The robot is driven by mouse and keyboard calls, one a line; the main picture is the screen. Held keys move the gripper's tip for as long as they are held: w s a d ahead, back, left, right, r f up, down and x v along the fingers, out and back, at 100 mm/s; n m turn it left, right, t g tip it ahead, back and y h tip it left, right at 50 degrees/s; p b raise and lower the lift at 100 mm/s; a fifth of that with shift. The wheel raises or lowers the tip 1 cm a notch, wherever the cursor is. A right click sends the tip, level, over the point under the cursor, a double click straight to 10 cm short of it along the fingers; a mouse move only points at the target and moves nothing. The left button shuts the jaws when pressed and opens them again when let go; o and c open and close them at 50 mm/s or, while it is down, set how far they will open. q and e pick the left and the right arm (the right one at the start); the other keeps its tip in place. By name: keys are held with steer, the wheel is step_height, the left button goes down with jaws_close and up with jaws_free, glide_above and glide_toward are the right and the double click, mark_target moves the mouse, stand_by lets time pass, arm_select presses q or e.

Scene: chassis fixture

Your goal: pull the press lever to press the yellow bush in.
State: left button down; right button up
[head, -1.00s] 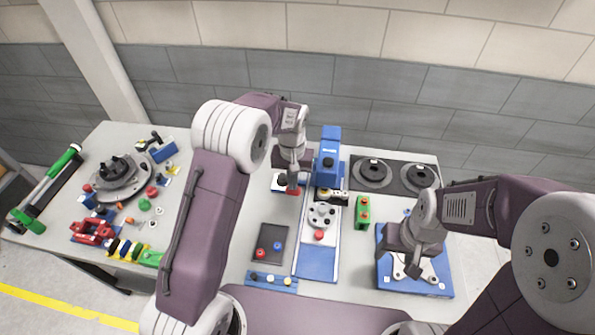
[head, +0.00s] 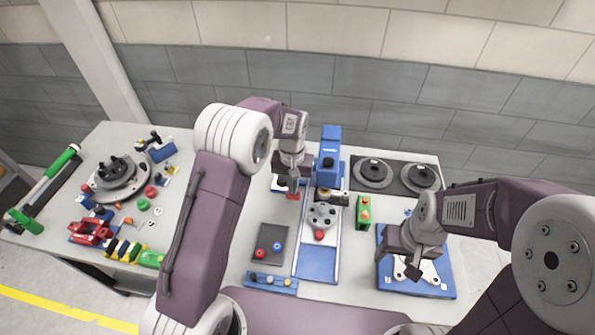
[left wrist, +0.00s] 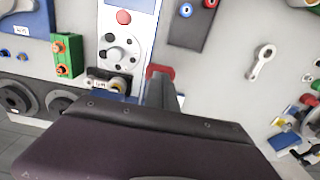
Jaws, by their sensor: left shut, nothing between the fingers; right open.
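The blue press (head: 330,150) stands at the back middle of the table, above the end of a blue-and-white slide (head: 318,262). A red grip (head: 292,196), apparently the press lever's end, is just left of the press base; it also shows in the left wrist view (left wrist: 158,71). My left gripper (head: 293,187) is shut and points down at the red grip, touching or very close, with nothing between its fingers. A small yellowish part, possibly the bush (left wrist: 119,82), shows near the press; the press hides most of it. My right gripper (head: 414,270) is open above a white bracket (head: 428,270).
A round grey plate with holes (head: 322,215) sits on the slide. A green block (head: 363,214) stands right of it. A dark tray (head: 270,244) with red and blue parts lies left. A blue fixture (head: 440,289) is under the right gripper. Two dark round discs (head: 374,172) are at the back right.

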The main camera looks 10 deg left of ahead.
arm_select(q)
steer(key=shift+w+f, duration=0.1)
steer(key=shift+f, duration=0.05)
steer(key=shift+f+b, duration=0.35)
steer(key=shift+f, duration=0.35)
